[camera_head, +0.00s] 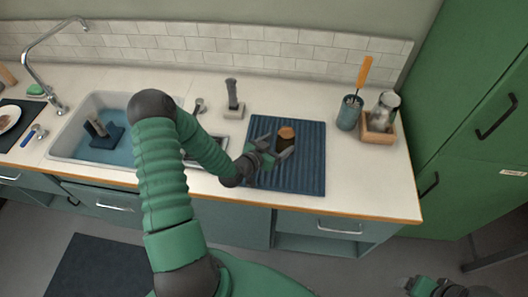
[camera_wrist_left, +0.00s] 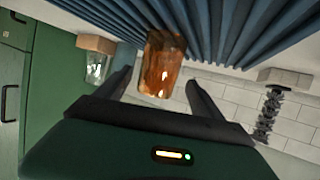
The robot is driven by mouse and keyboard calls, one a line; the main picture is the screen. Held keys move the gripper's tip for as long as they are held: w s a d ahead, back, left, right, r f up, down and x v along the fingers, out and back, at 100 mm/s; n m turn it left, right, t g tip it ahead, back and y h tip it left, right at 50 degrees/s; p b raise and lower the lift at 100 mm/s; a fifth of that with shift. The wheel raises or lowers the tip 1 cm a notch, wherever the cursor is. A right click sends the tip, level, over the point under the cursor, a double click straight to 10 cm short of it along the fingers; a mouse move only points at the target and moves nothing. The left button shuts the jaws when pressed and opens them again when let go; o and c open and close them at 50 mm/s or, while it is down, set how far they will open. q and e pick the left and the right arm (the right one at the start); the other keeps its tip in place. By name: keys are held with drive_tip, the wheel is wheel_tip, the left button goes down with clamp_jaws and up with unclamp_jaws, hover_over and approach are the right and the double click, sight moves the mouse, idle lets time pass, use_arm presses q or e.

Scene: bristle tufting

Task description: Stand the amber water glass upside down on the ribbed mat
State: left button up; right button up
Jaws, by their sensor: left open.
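The amber water glass (camera_head: 286,134) stands on the ribbed blue mat (camera_head: 312,175), near the middle. Its top looks like a flat orange disc in the head view, but I cannot clearly tell base from rim. My left gripper (camera_head: 277,147) is open at the glass, with a finger on either side. In the left wrist view the glass (camera_wrist_left: 161,66) shows between the spread fingers, against the mat (camera_wrist_left: 225,22), with the scene turned over. I cannot see clear finger contact. Part of my right gripper (camera_head: 436,287) shows at the lower right edge, its jaws unclear.
Right of the mat stand a brush holder (camera_head: 348,113) with an orange-handled tool and a wooden box (camera_head: 378,134) with glass jars. A dark upright brush (camera_head: 233,95) stands behind left. The sink (camera_head: 75,143) lies left.

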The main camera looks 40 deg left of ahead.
use_arm(q)
drive_tip(key=s+d+g, duration=0.1)
drive_tip(key=s, duration=0.3)
drive_tip(key=s+d+r+m+g+p, duration=0.1)
drive_tip(key=s+g, duration=0.1)
drive_tip(key=s, duration=0.2)
drive_tip(key=s+d+r+m+g+p, duration=0.1)
drive_tip(key=s, duration=0.3)
drive_tip(key=shift+s+r+g+h, duration=0.15)
drive_tip(key=shift+s+g+h, duration=0.1)
drive_tip(key=shift+g+h, duration=0.05)
drive_tip(key=s+d+r+g, duration=0.3)
drive_tip(key=d+r, duration=0.1)
drive_tip(key=d, duration=0.3)
drive_tip(key=s+d+r+n+g, duration=0.1)
drive_tip(key=s+d+r+g, duration=0.2)
drive_tip(key=d, duration=0.4)
drive_tip(key=shift+s+r+g, duration=0.3)
drive_tip(key=shift+s+r, duration=0.1)
drive_tip(key=shift+r, duration=0.35)
